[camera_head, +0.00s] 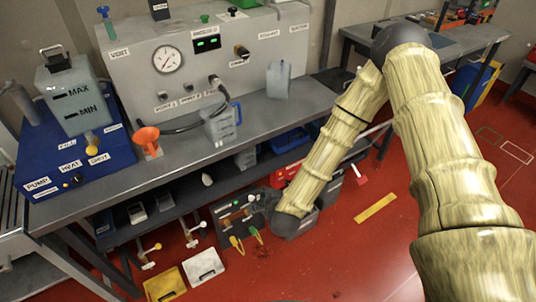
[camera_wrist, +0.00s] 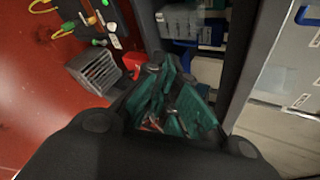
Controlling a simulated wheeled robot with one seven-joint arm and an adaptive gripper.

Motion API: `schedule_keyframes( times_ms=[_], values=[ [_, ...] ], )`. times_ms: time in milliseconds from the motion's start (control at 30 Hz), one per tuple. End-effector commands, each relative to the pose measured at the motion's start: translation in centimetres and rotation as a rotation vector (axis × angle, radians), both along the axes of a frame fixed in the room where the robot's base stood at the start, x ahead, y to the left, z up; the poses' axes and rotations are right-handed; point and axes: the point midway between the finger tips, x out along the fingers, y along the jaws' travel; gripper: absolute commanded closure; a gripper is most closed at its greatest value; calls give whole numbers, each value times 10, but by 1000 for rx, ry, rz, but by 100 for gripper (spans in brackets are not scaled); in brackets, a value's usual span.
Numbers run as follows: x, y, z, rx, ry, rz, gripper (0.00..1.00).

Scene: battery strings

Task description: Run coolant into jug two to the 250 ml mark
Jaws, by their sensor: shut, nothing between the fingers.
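Two pale translucent jugs stand on the grey bench. The nearer jug (camera_head: 219,127) has a blue handle and dark marks, and stands by the black hose (camera_head: 184,128). The other jug (camera_head: 279,80) is farther right; I cannot tell which is jug two. No liquid level can be read in either. The grey panel (camera_head: 130,75) behind them has a dial gauge (camera_head: 167,59), a green-lit display (camera_head: 207,43) and small knobs. My gripper (camera_wrist: 168,88) has teal finger parts, is shut and empty, and hangs low beside the bench. It is not clearly visible in the head view.
A blue box (camera_head: 100,160) with a MAX/MIN tank (camera_head: 75,95) stands at the left. Boxes and tools crowd the lower shelf. The red floor (camera_head: 345,265) is open, with a yellow strip (camera_head: 375,209).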

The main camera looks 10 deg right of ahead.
Motion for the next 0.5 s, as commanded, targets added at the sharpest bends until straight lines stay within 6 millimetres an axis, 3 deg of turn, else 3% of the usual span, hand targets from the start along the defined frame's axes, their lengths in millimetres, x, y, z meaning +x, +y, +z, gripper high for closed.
schedule_keyframes(
  times_ms=[100,200,400,500],
  values=[
    [-56,2,-42,-212,139,229,100],
    [-104,-3,-71,-379,245,433,100],
    [-205,-29,-111,-665,436,880,100],
    [-254,-47,-122,-774,515,1107,100]
  ],
)
